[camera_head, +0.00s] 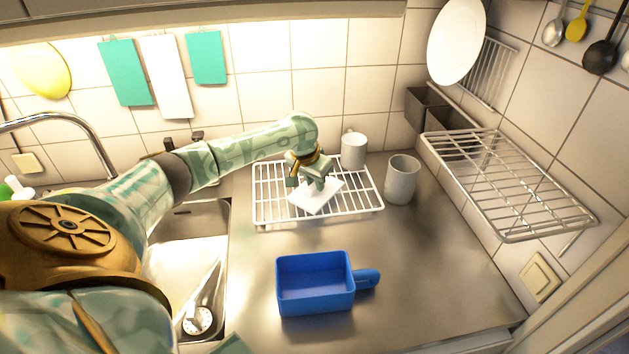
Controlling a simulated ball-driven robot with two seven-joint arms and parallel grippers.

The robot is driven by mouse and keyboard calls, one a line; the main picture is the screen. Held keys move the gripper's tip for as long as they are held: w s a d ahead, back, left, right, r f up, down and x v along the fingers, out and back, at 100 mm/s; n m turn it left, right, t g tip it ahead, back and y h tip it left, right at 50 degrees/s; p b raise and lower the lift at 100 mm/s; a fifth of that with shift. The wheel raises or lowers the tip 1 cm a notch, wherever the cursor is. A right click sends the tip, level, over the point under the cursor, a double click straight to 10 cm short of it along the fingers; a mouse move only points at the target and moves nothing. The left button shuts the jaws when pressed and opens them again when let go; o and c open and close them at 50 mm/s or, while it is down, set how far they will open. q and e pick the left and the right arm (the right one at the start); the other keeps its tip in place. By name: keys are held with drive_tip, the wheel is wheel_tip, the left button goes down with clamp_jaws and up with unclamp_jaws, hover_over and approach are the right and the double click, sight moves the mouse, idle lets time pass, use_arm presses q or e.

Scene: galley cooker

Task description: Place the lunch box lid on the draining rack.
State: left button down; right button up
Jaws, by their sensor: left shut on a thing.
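The lunch box lid (309,202) is a small flat white piece at the draining rack, held at a slight tilt. My left gripper (317,187) points down and is shut on the lid from above. The white wire draining rack (265,206) lies on the steel counter at the back. The lid is over the rack's middle; I cannot tell whether it touches the wires. The blue lunch box (315,302) stands open on the counter in front, with a blue tab (367,279) at its right side. My right gripper is not in view.
A white mug (353,150) stands at the rack's back right, and a grey cup (401,179) stands right of the rack. A wall-mounted wire shelf (510,190) juts out at the right. The sink (190,255) lies left. The counter right of the blue box is clear.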

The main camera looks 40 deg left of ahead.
use_arm(q)
drive_tip(key=c, duration=1.3)
unclamp_jaws()
drive_tip(key=shift+r, duration=0.1)
drive_tip(key=p+v, duration=0.4)
drive_tip(key=v, duration=0.8)
drive_tip(key=shift+p, duration=0.4)
